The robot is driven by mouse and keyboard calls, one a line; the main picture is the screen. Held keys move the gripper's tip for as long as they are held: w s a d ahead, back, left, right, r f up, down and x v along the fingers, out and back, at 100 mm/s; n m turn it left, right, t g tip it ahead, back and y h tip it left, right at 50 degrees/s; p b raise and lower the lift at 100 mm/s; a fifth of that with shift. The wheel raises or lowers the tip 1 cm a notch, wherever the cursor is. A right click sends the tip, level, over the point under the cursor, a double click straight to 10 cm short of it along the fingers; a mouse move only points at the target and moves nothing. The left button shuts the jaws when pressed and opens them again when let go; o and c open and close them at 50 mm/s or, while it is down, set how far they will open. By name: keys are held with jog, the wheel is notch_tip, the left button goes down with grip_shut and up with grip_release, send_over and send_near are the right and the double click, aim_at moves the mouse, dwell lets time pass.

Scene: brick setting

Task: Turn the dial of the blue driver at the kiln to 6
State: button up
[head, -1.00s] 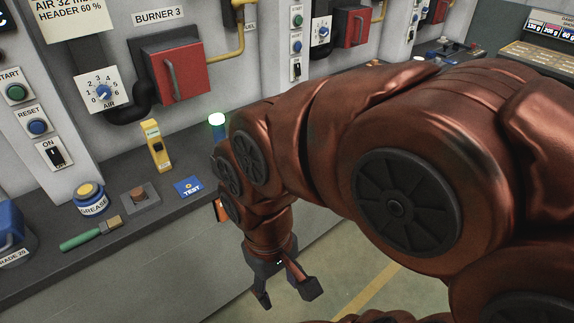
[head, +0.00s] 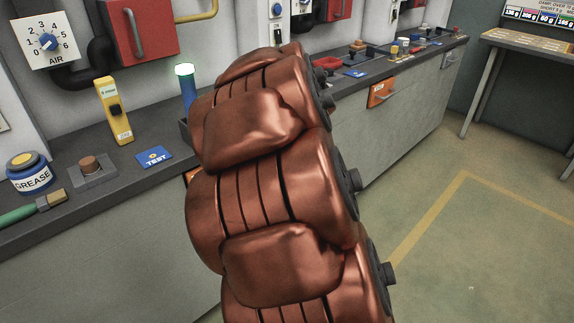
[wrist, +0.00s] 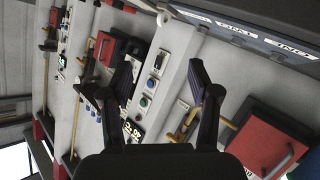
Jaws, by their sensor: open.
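In the wrist view my gripper (wrist: 160,84) is open and empty, its two dark fingers wide apart in front of the wall panels. In the head view my arm hides the gripper. I cannot make out a blue driver or a kiln with certainty. A blue cylinder with a glowing pale green top (head: 187,88) stands upright on the bench, left of my arm; its base is partly hidden. A white dial marked 0 to 6 with a blue knob, labelled AIR (head: 48,42), is on the wall; its pointer setting is too small to tell.
On the dark bench (head: 70,218) are a yellow device (head: 113,110), a blue TEST card (head: 154,157), a grease tub (head: 28,174) and a green-handled brush (head: 30,209). A red box (head: 138,27) juts from the wall. The floor (head: 475,235) at right is clear.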

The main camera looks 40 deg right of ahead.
jog(key=w+d+f+n+t+y+b, duration=0.25)
jog(key=d+f+t+b, duration=0.3)
jog(key=f+b, duration=0.3)
notch_tip(320, 180, down, 14)
jog(key=a+n+t+y+b, duration=0.2)
jog(key=n+t+y+b, duration=0.15)
jog(key=y+b, duration=0.4)
jog(key=w+g+b, duration=0.1)
jog(key=w+b, duration=0.1)
jog(key=w, duration=0.4)
jog(key=shift+w+d+n+b, duration=0.25)
jog(key=shift+w+n+b, duration=0.15)
jog(key=shift+c, duration=0.2)
jog(key=shift+f, duration=0.1)
jog(key=c, duration=1.1)
